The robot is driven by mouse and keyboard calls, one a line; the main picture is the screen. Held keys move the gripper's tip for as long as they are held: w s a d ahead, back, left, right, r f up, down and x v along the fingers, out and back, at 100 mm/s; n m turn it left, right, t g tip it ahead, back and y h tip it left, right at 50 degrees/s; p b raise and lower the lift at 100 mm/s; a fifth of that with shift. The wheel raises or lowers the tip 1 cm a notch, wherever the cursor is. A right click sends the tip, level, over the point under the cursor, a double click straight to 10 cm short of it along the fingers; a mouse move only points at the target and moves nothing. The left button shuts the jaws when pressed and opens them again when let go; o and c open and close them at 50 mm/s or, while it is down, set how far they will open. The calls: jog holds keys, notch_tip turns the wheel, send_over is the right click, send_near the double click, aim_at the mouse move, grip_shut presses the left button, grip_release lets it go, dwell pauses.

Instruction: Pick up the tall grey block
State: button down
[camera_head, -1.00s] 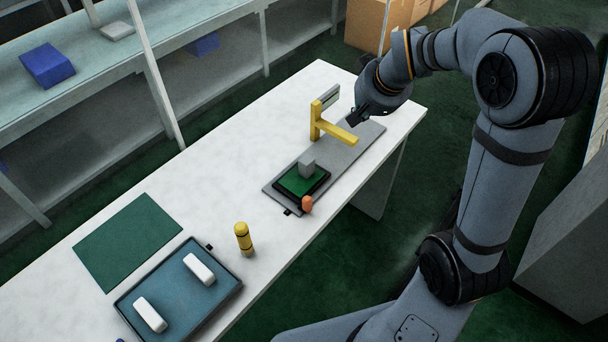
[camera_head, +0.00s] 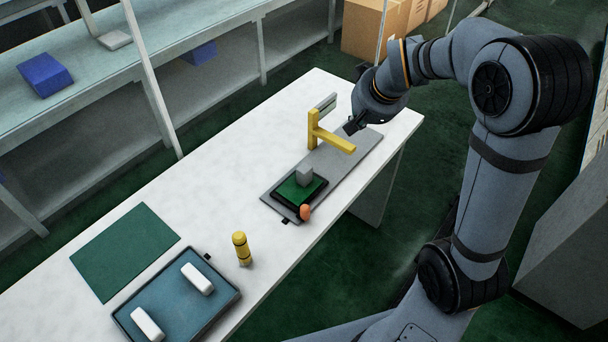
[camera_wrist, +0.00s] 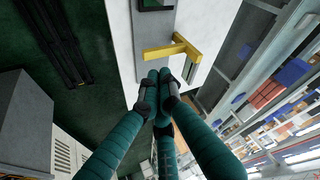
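The grey block (camera_head: 304,174) stands upright on a green board in a dark frame (camera_head: 281,199), on the grey plate of the table. My gripper (camera_head: 352,127) is above the plate's far end, beyond the yellow bracket and well apart from the block. In the wrist view my gripper's teal fingers (camera_wrist: 158,78) come together at the tips, with nothing seen between them. The block itself cannot be made out in the wrist view; only part of a dark frame shows at the top edge.
The yellow bracket (camera_head: 314,130) stands between my gripper and the block. An orange rounded piece (camera_head: 305,212) is beside the board. A yellow cylinder (camera_head: 242,248), a blue tray (camera_head: 160,312) with two white blocks and a green mat (camera_head: 124,250) lie nearer. The table's left far side is clear.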

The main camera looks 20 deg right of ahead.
jog(key=c, duration=2.2)
grip_release()
jog(key=o, duration=1)
jog(key=shift+o, duration=0.2)
